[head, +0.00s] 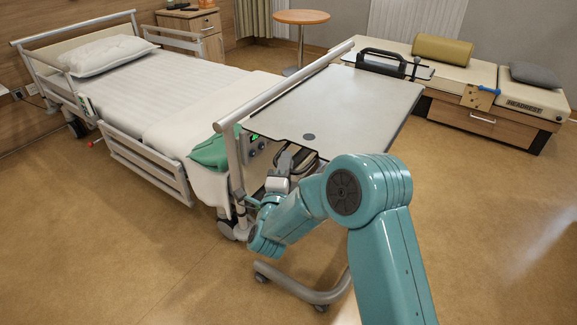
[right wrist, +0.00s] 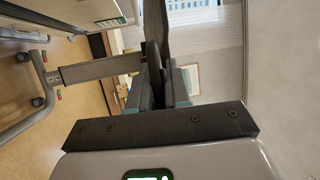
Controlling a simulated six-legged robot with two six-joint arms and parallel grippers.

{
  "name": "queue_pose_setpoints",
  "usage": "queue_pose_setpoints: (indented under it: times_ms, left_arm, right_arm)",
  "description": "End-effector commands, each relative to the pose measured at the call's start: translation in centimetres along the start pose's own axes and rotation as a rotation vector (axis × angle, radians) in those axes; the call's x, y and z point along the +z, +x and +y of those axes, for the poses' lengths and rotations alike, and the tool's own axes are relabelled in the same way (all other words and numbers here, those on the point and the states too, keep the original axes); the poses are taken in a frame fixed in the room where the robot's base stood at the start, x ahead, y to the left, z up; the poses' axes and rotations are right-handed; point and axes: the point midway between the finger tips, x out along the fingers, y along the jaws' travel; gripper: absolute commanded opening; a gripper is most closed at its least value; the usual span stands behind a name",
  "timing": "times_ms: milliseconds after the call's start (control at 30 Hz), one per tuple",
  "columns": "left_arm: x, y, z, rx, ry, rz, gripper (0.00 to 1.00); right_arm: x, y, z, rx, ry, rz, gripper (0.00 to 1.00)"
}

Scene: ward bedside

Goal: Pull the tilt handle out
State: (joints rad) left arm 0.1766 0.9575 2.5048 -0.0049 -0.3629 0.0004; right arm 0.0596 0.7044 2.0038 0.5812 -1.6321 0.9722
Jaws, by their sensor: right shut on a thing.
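The overbed table's grey top (head: 345,100) lies across the foot of the bed in the head view. My right gripper (head: 287,160) is at the underside of its near edge, partly hidden by my own wrist. In the right wrist view my right gripper (right wrist: 165,88) is shut on a dark, narrow piece (right wrist: 152,58), which looks like the tilt handle. The jaws hide most of it, so I cannot tell how far out it is. My left gripper is in neither view.
The bed (head: 170,95) stands at the left, with a green cloth (head: 209,151) by its foot. The table's wheeled base (head: 300,290) is below my arm. A bench with cushions (head: 443,50) is at the back right. The floor at right is clear.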

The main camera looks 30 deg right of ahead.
Motion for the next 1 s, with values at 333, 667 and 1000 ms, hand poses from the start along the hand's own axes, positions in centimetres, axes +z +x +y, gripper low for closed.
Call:
queue_pose_setpoints:
  times_ms: [333, 667, 1000]
  left_arm:
    - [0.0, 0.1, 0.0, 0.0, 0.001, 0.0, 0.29]
    - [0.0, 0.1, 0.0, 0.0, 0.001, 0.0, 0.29]
    - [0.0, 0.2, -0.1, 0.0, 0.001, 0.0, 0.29]
  right_arm:
    - [0.3, -0.2, 0.0, 0.001, -0.002, -0.012, 0.33]
    - [0.1, -0.1, 0.0, -0.001, -0.001, -0.007, 0.38]
    - [0.3, -6.6, 0.1, 0.002, -0.003, -0.014, 0.38]
